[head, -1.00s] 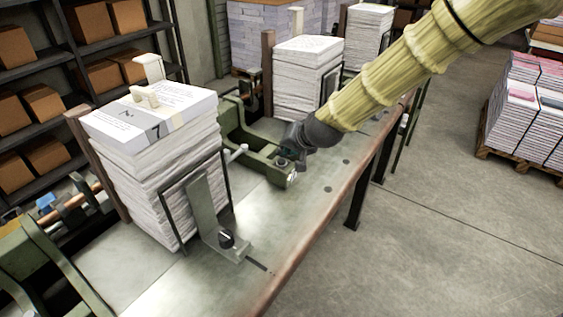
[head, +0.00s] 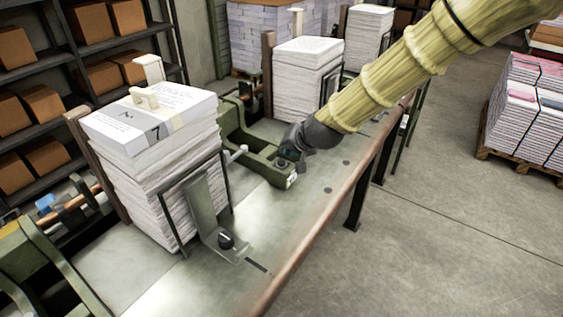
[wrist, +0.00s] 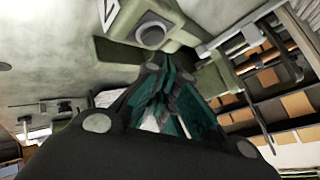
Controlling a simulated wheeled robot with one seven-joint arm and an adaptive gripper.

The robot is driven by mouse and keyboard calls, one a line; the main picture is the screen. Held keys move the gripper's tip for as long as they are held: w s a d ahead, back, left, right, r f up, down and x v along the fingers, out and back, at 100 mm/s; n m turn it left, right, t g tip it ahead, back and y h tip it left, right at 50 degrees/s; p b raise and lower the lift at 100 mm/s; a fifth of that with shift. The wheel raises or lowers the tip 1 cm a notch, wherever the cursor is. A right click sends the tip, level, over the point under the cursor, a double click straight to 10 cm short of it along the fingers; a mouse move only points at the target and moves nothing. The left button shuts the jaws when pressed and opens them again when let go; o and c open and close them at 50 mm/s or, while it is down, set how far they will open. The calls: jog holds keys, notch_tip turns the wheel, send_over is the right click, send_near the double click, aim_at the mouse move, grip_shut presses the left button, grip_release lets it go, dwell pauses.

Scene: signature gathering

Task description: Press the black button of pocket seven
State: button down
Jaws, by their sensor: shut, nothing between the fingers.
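Pocket seven holds a tall stack of white sheets (head: 160,175) with a "7" on its top band, at the left in the head view. A green arm (head: 262,158) juts out beside it over the metal table. On its end a dark round button (wrist: 152,35) in a pale ring shows in the wrist view. My gripper (head: 288,158) is at the end of this arm in the head view. In the wrist view my gripper (wrist: 160,72) is shut and empty, its fingertips just below the button. I cannot tell whether they touch it.
A bracket with a black knob (head: 226,240) stands in front of the stack. Another paper stack (head: 305,85) stands behind the green arm. The table's front edge (head: 318,225) runs diagonally, with open floor to its right.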

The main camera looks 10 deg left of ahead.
aim_at(285, 160)
jog(key=shift+f, duration=0.15)
jog(key=shift+f, duration=0.3)
jog(key=shift+f+b, duration=0.4)
jog(key=shift+f, duration=0.05)
dwell(1.0)
jog(key=shift+r, duration=0.15)
jog(key=shift+r+p, duration=0.6)
jog(key=shift+r, duration=0.15)
jog(key=shift+r, duration=0.1)
jog(key=shift+r+p, duration=1.65)
jog(key=shift+r, duration=0.75)
